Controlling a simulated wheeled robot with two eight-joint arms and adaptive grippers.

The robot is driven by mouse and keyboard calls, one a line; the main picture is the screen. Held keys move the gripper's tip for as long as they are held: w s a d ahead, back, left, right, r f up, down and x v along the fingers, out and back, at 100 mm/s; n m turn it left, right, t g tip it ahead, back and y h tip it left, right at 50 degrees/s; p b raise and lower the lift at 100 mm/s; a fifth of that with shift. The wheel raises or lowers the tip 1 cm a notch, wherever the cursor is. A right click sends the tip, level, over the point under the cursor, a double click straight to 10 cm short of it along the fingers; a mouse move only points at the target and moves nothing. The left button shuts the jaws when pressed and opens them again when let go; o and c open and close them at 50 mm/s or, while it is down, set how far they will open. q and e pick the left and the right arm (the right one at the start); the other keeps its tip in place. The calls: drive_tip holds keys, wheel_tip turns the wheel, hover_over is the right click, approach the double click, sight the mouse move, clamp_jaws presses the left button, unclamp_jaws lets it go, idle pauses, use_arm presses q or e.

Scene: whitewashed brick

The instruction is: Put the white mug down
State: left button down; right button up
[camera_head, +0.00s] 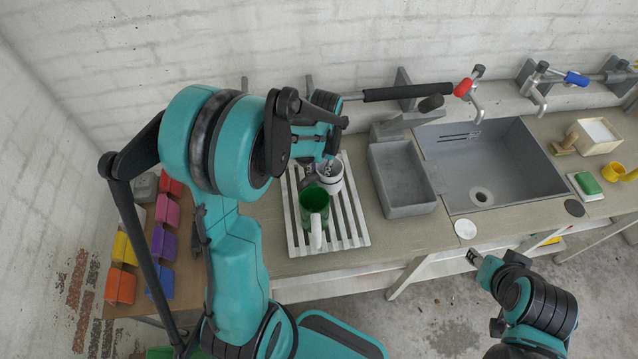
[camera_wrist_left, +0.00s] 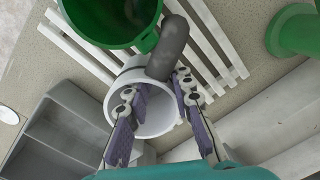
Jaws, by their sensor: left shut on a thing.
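The white mug (camera_head: 332,180) is at the slatted white rack (camera_head: 350,226), just behind the green mug (camera_head: 313,200), which has a white handle. My left gripper (camera_head: 318,158) reaches down from above and is shut on the white mug. In the left wrist view the white mug (camera_wrist_left: 160,116) shows its open mouth between the two fingers (camera_wrist_left: 156,88), with a grey handle-like part on its far side. Whether its base touches the slats is hidden. My right gripper (camera_head: 474,258) hangs in front of the counter, away from the mugs; its jaw state is unclear.
A grey bin (camera_head: 402,178) stands right of the rack, beside the sink (camera_head: 500,165). Coloured blocks (camera_head: 163,245) lie at the left. The green mug (camera_wrist_left: 112,18) is very close to the white mug. A bar with a black grip (camera_head: 408,92) runs behind.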

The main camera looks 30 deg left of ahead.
sight(319, 182)
use_arm(q)
wheel_tip(319, 182, down, 4)
drive_tip(key=shift+f+b, duration=0.1)
drive_tip(key=shift+b, duration=0.25)
drive_tip(key=shift+f, duration=0.4)
drive_tip(key=shift+s, duration=0.1)
drive_tip(key=c, duration=1.3)
unclamp_jaws()
drive_tip(key=shift+f, duration=0.1)
